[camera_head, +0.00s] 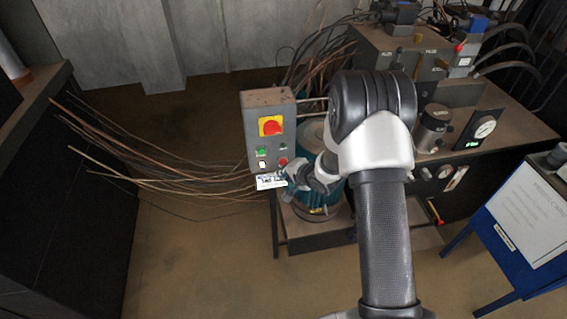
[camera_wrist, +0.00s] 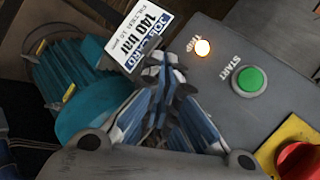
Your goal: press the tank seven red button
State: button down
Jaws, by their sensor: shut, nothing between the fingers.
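A grey control box (camera_head: 255,100) stands at the left end of the bench. On its face, a red button (camera_head: 283,161) sits to the right of a green button (camera_head: 262,151). My gripper (camera_head: 288,171) is shut and empty, its fingertips close below the red button; I cannot tell whether they touch the box. In the wrist view, my shut gripper (camera_wrist: 163,68) points at the box face beside the green START button (camera_wrist: 250,80). The red button does not show there; my fingers appear to cover it. No tank number is readable on the box.
A red rotary switch on a yellow plate (camera_head: 271,126) sits above the buttons. A lit lamp (camera_wrist: 202,47) and a job card reading 140 bar (camera_wrist: 138,35) are near my fingertips. A teal motor (camera_wrist: 80,75) is beside the box. Thin rods (camera_head: 150,170) stick out at left.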

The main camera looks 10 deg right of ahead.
jog(key=shift+w, duration=0.1)
dwell(0.3)
jog(key=shift+w+p, duration=0.35)
jog(key=shift+p, duration=0.1)
jog(key=shift+w+p, duration=0.35)
jog(key=shift+w, duration=0.15)
dwell(0.7)
jog(key=shift+s, duration=0.9)
jog(key=s, duration=0.5)
dwell(0.8)
